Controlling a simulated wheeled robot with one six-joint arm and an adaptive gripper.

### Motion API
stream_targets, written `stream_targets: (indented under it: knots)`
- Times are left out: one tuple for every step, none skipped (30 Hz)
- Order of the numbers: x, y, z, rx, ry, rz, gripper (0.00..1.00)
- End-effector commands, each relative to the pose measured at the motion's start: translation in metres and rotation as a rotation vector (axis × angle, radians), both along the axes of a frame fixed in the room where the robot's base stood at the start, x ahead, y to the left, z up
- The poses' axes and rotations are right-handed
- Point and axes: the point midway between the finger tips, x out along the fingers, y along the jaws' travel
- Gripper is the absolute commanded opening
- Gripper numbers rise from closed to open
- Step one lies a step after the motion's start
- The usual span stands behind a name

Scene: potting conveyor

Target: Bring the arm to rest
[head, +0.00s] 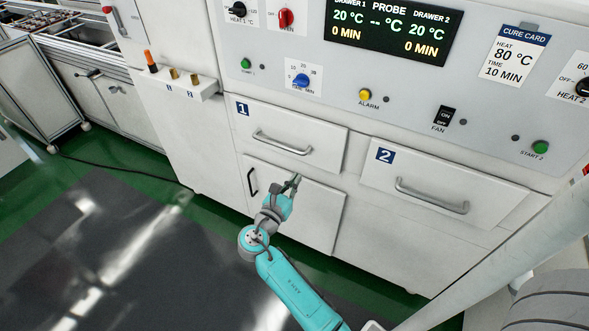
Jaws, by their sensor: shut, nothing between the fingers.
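My gripper (294,183) is at the end of my teal arm, in the middle of the head view. It is small and dark here, with its fingers together and nothing held. It appears in front of the lower cabinet door (310,215), below drawer 1 (300,133). I cannot tell whether it touches the door. The arm reaches up from the bottom edge of the picture, bent at the wrist.
Drawer 2 (430,212) is to the right; both drawers look closed. Above is a control panel with a display (390,28), knobs and buttons. A small shelf (180,90) juts out at left. Grey and green floor (120,240) is open at lower left.

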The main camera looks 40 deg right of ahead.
Motion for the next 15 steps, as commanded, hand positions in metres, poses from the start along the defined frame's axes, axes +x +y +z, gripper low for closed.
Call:
stream_targets:
  knots:
    - [-0.001,0.002,0.0,0.0,0.0,0.001,0.0]
    - [-0.001,0.003,0.0,0.0,0.0,0.001,0.0]
    - [-0.001,0.004,0.0,0.0,0.0,0.001,0.0]
    - [-0.001,0.004,0.0,0.0,0.0,0.001,0.0]
    - [-0.001,0.004,0.0,0.0,0.0,0.001,0.0]
    - [-0.001,0.004,0.0,0.0,0.0,0.001,0.0]
    - [-0.001,0.004,0.0,0.0,0.0,0.001,0.0]
    - [-0.001,0.004,0.0,0.0,0.0,0.001,0.0]
    - [-0.002,0.004,-0.001,0.001,-0.001,0.002,0.0]
    - [-0.002,0.004,-0.002,0.005,-0.003,0.005,0.0]
    - [-0.004,0.005,-0.004,0.011,-0.006,0.011,0.0]
    - [-0.006,0.006,-0.009,0.026,-0.015,0.023,0.0]
    - [-0.009,0.007,-0.014,0.04,-0.024,0.037,0.0]
    - [-0.012,0.009,-0.021,0.061,-0.035,0.053,0.0]
    - [-0.018,0.012,-0.031,0.094,-0.056,0.081,0.0]
